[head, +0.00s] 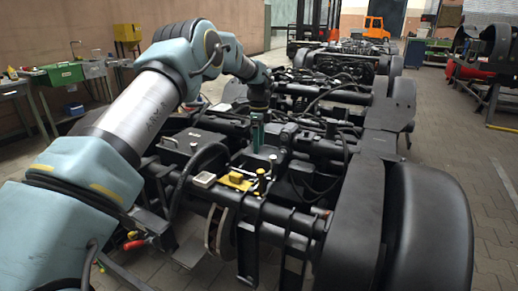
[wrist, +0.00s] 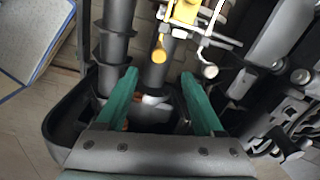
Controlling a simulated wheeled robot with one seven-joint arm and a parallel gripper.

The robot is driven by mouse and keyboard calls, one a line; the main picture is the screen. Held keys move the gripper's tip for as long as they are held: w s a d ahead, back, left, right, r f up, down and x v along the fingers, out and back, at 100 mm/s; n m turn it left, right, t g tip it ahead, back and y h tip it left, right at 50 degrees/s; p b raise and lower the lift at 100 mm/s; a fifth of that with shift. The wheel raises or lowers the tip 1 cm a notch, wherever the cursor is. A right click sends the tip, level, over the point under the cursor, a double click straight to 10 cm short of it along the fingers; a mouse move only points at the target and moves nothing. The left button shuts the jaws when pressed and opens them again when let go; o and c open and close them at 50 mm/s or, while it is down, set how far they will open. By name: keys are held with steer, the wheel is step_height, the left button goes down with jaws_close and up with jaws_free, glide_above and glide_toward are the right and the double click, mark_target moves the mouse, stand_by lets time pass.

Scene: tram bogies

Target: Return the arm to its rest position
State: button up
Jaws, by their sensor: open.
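My arm (head: 130,110) reaches from the lower left of the head view, up and over the bogie, and its wrist end points down above the bogie's middle. My gripper (head: 256,140) hangs there with green fingers; the bogie parts behind it make its exact height hard to judge. In the wrist view my gripper (wrist: 159,76) has its two green fingers spread apart, with nothing held between them. A dark bar and a small whitish round part show beyond the gap.
The black tram bogie (head: 375,195) fills the middle and right, with pipes and cables. A yellow part (head: 237,181) sits on it near my gripper; a yellow part (wrist: 185,12) also shows in the wrist view. A green bin (head: 62,73) stands on a left bench.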

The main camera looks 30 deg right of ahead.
stand_by(0.4)
steer(key=a+r+n+p, duration=0.2)
steer(key=a+r+n, duration=0.2)
steer(key=a, duration=0.5)
steer(key=a+r+n+p, duration=0.1)
steer(key=a+r+n, duration=0.35)
steer(key=a, duration=0.55)
steer(key=a+r+n+p, duration=0.25)
steer(key=a+n, duration=0.25)
steer(key=a, duration=0.4)
steer(key=s+a+r+n+p, duration=0.1)
steer(key=s+a+r+n, duration=0.1)
steer(key=s+a+n, duration=0.4)
steer(key=s+a+r+n+t+p, duration=0.1)
steer(key=s+a+n, duration=0.5)
steer(key=s+a, duration=0.6)
steer(key=a, duration=0.3)
steer(key=shift+s+r+t, duration=0.2)
steer(key=shift+r+t, duration=0.1)
steer(key=shift+r, duration=0.05)
steer(key=shift+n, duration=0.25)
